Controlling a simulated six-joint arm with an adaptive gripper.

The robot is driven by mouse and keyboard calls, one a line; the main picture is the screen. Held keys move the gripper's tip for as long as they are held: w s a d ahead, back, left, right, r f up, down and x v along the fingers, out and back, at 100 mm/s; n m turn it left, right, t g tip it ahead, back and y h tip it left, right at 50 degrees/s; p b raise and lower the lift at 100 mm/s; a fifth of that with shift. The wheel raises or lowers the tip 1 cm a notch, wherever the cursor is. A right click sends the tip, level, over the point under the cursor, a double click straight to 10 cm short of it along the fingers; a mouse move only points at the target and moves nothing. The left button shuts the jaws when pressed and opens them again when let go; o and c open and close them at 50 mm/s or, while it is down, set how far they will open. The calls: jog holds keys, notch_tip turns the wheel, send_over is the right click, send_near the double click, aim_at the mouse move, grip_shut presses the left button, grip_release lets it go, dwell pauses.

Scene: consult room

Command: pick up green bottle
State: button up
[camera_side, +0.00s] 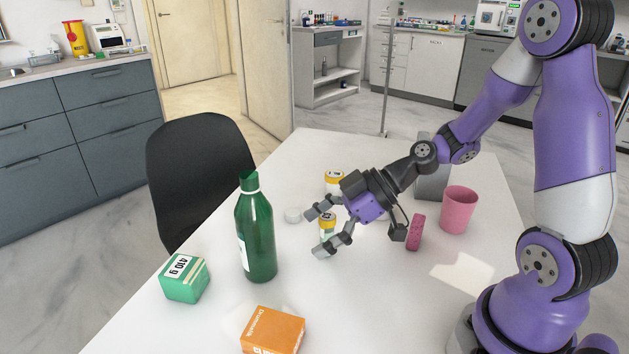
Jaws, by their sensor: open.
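The green bottle (258,232) stands upright on the white table, left of the middle, with a pale label on its left side. My gripper (316,232) is open and empty, to the right of the bottle and apart from it. Its fingers point left towards the bottle. A small jar with a yellow band (327,222) shows between or behind the fingers; I cannot tell which.
A green box (185,279) stands left of the bottle and an orange box (273,331) in front. A pink cup (459,210) and pink block (415,232) stand right. A black chair (200,170) is beyond the table (140,325).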

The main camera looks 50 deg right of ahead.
aim_at(257, 237)
jog(key=w+a+f+t, duration=0.1)
jog(key=w, duration=0.2)
jog(key=w+a+f+t, duration=0.1)
jog(key=w+a, duration=0.1)
jog(key=w, duration=0.1)
jog(key=w+a+f+t+y, duration=0.1)
jog(key=w+a, duration=0.1)
jog(key=w, duration=0.1)
jog(key=shift+f+m, duration=0.25)
jog(key=shift+m, duration=0.05)
jog(key=c, duration=1.3)
